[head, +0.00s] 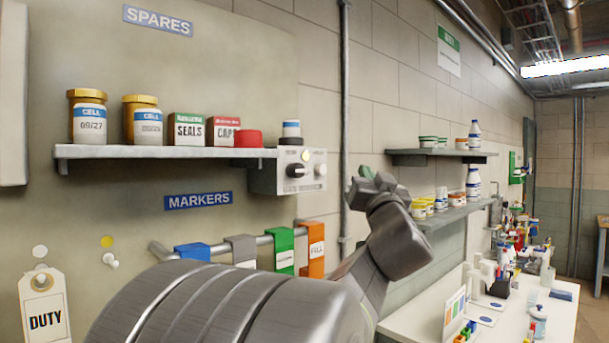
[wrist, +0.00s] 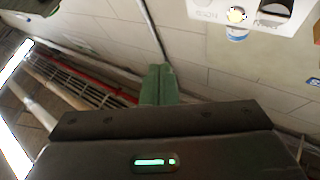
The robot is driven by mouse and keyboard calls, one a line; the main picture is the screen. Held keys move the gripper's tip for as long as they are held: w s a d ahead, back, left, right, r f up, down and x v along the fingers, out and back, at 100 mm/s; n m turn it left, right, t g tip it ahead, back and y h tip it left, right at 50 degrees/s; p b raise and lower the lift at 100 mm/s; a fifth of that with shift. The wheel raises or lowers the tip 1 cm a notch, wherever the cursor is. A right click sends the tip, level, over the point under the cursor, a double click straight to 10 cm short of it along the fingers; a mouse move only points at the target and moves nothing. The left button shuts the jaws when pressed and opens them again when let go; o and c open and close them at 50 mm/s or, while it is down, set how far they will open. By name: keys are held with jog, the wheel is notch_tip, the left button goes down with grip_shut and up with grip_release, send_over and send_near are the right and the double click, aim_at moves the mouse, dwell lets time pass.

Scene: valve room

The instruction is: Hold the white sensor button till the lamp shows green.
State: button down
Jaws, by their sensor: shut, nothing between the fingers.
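A grey control box (head: 262,180) is mounted at the right end of the upper shelf. On its face are a dark knob (head: 297,170), a white button (head: 320,170) and a small pale-yellow lamp (head: 305,156). My gripper (head: 365,173) is right of the box in the head view, apart from the button. Its green fingers (wrist: 160,84) are shut and empty in the wrist view. There the box (wrist: 260,22) is at the upper right, upside down and cut off by the top edge.
A blue-topped white jar (head: 291,130) stands above the control box. A vertical pipe (head: 345,110) runs just right of the box. Coloured markers hang on a rail (head: 262,239) below. More shelves (head: 440,155) stand right.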

aim_at(321, 169)
jog(key=shift+w+d, duration=0.1)
jog(key=w+a+b, duration=0.3)
jog(key=w+a, duration=0.2)
jog(key=w, duration=0.2)
jog(key=shift+a+b, duration=0.25)
jog(key=shift+b, duration=0.05)
dwell(2.1)
jog(key=shift+w+a, duration=0.3)
jog(key=shift+w+a+b, duration=0.3)
jog(key=shift+w, duration=0.05)
dwell(0.8)
dwell(1.4)
jog(key=shift+s+d+p, duration=0.35)
jog(key=shift+s+d, duration=0.25)
jog(key=shift+s, duration=0.1)
